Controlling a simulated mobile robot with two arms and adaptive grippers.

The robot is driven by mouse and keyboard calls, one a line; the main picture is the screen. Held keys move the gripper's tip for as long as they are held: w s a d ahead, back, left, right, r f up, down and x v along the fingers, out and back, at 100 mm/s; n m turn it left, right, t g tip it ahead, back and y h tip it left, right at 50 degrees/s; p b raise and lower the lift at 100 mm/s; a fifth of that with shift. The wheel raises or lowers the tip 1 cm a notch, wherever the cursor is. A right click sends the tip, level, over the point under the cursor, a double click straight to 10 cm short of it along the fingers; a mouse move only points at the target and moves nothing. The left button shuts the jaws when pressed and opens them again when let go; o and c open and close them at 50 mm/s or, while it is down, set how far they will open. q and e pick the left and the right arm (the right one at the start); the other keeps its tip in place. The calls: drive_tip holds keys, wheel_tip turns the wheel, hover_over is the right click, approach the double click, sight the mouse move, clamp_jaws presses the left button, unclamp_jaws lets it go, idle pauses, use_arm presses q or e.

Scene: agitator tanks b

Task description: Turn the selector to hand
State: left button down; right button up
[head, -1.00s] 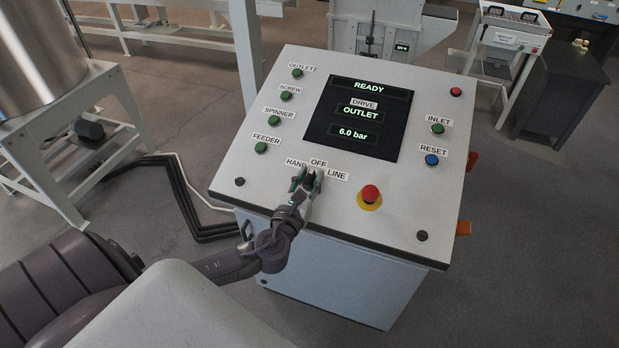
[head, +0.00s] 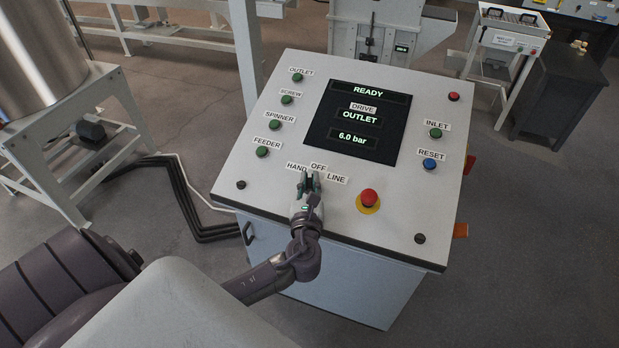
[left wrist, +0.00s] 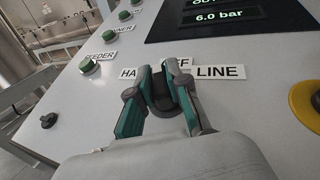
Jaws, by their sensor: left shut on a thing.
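The selector (left wrist: 163,96) is a black knob on the sloping front of the light grey control panel, below the labels HAND (head: 297,166), OFF (head: 318,167) and LINE (head: 337,179). My left gripper (head: 309,181) is shut on it, seen from above in the head view. In the left wrist view the two green-padded fingers (left wrist: 165,88) stand on either side of the knob. The fingers cover most of the knob and parts of the HAND and OFF labels, so I cannot tell exactly which label it points to. My right gripper is not in view.
A red emergency stop button (head: 369,197) on a yellow base sits right of the selector. Green buttons run up the panel's left side, such as FEEDER (head: 262,152). A blue RESET button (head: 429,163) is at the right. The screen (head: 357,120) reads READY, DRIVE OUTLET, 6.0 bar.

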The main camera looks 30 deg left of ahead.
use_arm(q)
drive_tip(key=n+g+y, duration=0.2)
drive_tip(key=n, duration=0.1)
drive_tip(key=n+g+y+p, duration=0.1)
drive_tip(key=shift+d+f+n+g+y, duration=0.25)
drive_tip(key=shift+f+n+g+y, duration=0.05)
drive_tip(key=shift+f, duration=0.1)
drive_tip(key=shift+n+g+y, duration=0.4)
drive_tip(key=shift+n+g, duration=0.3)
drive_tip(key=shift+g, duration=0.2)
drive_tip(key=shift+s+n, duration=0.1)
drive_tip(key=shift+n, duration=0.2)
drive_tip(key=c, duration=1.2)
unclamp_jaws()
drive_tip(key=shift+o, duration=0.4)
drive_tip(key=shift+a+r, duration=0.1)
drive_tip(key=r, duration=0.1)
hover_over(332, 220)
drive_tip(key=s+d, duration=0.2)
drive_tip(key=s, duration=0.2)
drive_tip(key=shift+w+a, duration=0.1)
drive_tip(key=shift+w, duration=0.15)
